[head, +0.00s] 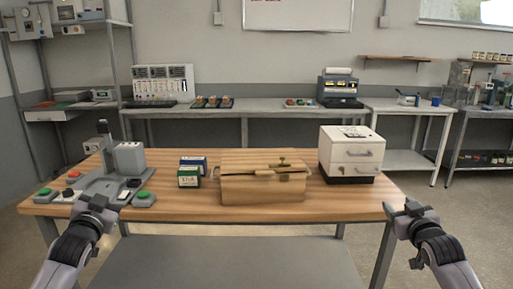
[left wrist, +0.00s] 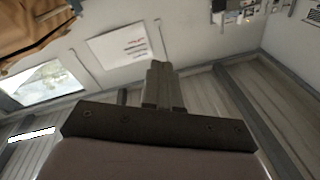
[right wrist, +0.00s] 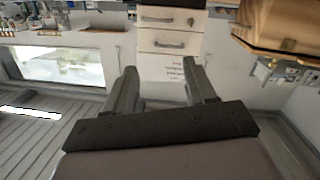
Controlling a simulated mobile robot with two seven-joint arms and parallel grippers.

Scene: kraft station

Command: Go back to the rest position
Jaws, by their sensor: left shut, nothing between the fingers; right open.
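My left gripper (head: 97,203) is at the front left of the wooden table (head: 255,213), just in front of the grey device with green buttons. In the left wrist view my left gripper (left wrist: 160,80) has its fingers together with nothing between them. My right gripper (head: 413,208) is at the table's front right corner. In the right wrist view my right gripper (right wrist: 158,80) has its fingers apart and is empty. Both grippers are clear of the objects on the table.
On the table stand a grey device (head: 97,187), a green box (head: 188,177), a blue box (head: 200,162), a brown cardboard box (head: 262,190) and a white drawer unit (head: 350,153). A long bench (head: 250,106) lies behind.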

